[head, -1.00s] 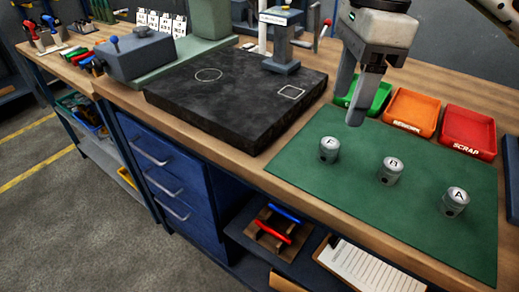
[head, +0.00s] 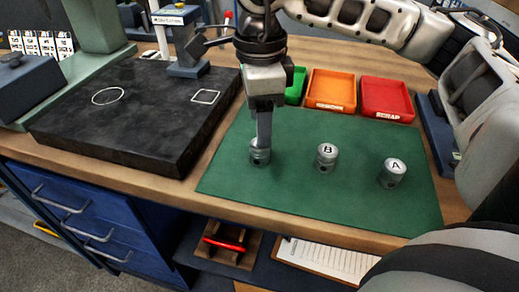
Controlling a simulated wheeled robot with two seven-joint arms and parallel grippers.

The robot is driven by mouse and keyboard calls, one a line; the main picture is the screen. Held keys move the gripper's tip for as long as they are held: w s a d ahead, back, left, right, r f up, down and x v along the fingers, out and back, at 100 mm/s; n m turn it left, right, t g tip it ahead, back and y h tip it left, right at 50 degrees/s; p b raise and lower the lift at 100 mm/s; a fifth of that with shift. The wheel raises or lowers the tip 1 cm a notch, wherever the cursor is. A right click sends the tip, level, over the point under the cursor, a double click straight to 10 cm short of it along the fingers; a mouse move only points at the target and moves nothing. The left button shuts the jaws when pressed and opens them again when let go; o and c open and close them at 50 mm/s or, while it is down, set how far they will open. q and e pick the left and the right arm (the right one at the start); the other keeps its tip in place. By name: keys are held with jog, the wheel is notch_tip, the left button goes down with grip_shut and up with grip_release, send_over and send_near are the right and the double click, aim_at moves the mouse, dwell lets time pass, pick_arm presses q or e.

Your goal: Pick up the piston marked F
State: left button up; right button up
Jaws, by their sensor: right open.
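The piston marked F (head: 259,157) stands upright on the green mat (head: 310,200), at its left side. Its lettered top is now hidden by my right gripper. My right gripper (head: 262,142) points down right at the piston's top, with its jaws open. The fingers overlap the piston in the head view, and I cannot tell whether they touch it. The piston marked B (head: 326,157) stands to the right, and the piston marked A (head: 393,173) farther right. My left gripper is not in view.
Behind the mat are a green bin (head: 296,88), an orange bin (head: 331,90) and a red scrap bin (head: 388,99). A black surface plate (head: 130,120) lies left of the mat. Blue drawers (head: 80,215) and a clipboard (head: 325,258) are below the bench top.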

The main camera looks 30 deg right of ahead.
aim_at(260, 152)
jog(key=shift+f+p, duration=0.3)
jog(key=shift+f, duration=2.6)
jog(key=c, duration=1.1)
